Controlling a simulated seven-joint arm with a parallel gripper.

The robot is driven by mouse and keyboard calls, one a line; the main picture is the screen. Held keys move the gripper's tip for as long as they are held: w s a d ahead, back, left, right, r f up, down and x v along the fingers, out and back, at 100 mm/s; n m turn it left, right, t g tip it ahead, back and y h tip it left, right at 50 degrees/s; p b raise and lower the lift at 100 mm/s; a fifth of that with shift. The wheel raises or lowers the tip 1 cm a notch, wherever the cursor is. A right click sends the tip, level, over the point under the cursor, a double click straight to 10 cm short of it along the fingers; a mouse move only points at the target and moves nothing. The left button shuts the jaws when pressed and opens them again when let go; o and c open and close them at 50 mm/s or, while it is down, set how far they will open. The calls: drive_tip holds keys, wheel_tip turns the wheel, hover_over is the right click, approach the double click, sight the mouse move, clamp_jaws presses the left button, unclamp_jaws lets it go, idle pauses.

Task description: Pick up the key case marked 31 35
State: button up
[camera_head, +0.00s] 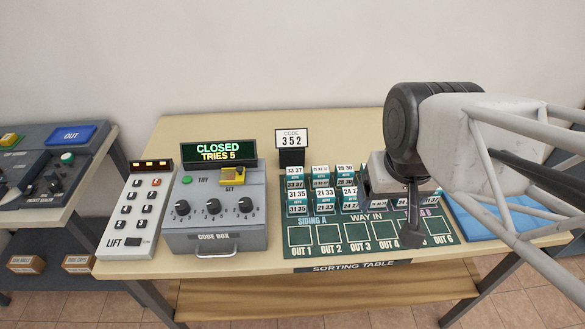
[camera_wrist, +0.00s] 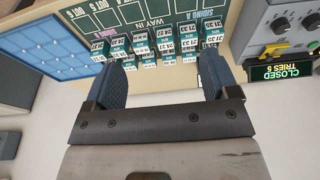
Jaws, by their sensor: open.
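The key case marked 31 35 (camera_head: 298,207) is a small teal block with white number labels. It stands upright at the front left of the group of cases on the sorting board, by the words SIDING A. My gripper (camera_head: 411,238) is over the right part of the board, well to the right of this case. In the wrist view my gripper (camera_wrist: 162,70) has its two fingers wide apart with nothing between them.
Several similar cases stand close beside and behind it, including one marked 33 37 (camera_head: 295,183). The code box (camera_head: 213,242) stands to the left, its display (camera_head: 218,151) reading CLOSED, TRIES 5. A blue tray (camera_head: 475,228) lies to the right.

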sight(298, 201)
drive_tip(key=shift+c, duration=1.2)
drive_tip(key=w+d+f+n+t+h, duration=0.2)
drive_tip(key=w+f+n+t+h, duration=0.5)
drive_tip(key=n, duration=0.9)
drive_tip(key=w+a+f+n+t+y, duration=0.1)
drive_tip(key=w+a+f+n+y, duration=0.1)
drive_tip(key=a+f+n, duration=0.2)
drive_tip(key=w+a+f+n+t+y, duration=0.1)
drive_tip(key=w+a+f+n+y, duration=0.1)
drive_tip(key=a+f+n, duration=0.3)
drive_tip(key=w+a+f+n+t+y, duration=0.2)
drive_tip(key=a+n, duration=0.4)
drive_tip(key=n, duration=0.5)
drive_tip(key=shift+w+a+f+y, duration=0.1)
drive_tip(key=shift+w+f+y, duration=0.15)
drive_tip(key=shift+f, duration=0.45)
drive_tip(key=shift+w+f+y, duration=0.1)
drive_tip(key=shift+f+y, duration=0.25)
drive_tip(key=shift+f, duration=0.3)
